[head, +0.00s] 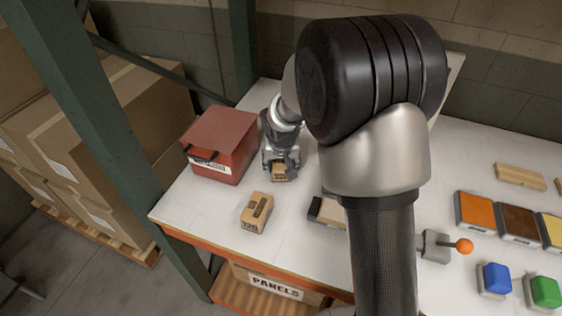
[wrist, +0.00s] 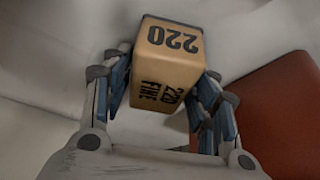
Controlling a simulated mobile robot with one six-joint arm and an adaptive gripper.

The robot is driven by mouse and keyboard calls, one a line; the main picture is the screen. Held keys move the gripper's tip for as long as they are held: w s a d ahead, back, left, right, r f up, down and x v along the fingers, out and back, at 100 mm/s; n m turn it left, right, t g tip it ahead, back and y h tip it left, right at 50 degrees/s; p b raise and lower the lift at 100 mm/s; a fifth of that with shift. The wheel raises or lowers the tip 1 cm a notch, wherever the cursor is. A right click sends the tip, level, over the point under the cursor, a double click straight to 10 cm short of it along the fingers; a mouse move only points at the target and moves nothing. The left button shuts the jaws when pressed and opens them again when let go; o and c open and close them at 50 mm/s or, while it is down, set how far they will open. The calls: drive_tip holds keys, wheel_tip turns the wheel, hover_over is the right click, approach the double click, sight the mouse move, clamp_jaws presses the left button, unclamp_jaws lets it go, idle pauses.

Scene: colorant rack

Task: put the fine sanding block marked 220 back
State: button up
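The tan sanding block marked 220 FINE (wrist: 165,70) sits between the fingers of my gripper (wrist: 162,95) in the wrist view, with its printed faces toward the camera. The fingers close against both its sides. In the head view my gripper (head: 281,168) points down and the block (head: 280,177) shows at its tips, beside the red box. I cannot tell whether the block is clear of the table. A second tan block marked 120 (head: 256,212) stands on the table nearer the front edge.
A red lidded box (head: 221,146) stands left of my gripper. A dark and tan item (head: 326,211) is partly hidden by my arm. Coloured tiles (head: 476,210), an orange-knobbed lever (head: 438,245) and blue (head: 494,279) and green (head: 543,291) buttons are at right. A green post (head: 100,110) rises at left.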

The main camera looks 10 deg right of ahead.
drive_tip(key=shift+o, duration=0.8)
drive_tip(key=shift+r, duration=0.15)
drive_tip(key=s+r+p, duration=0.4)
drive_tip(key=s+r, duration=1.2)
drive_tip(key=r, duration=0.4)
drive_tip(key=s+r+n+y, duration=0.1)
drive_tip(key=s+r+n, duration=0.1)
drive_tip(key=s, duration=1.5)
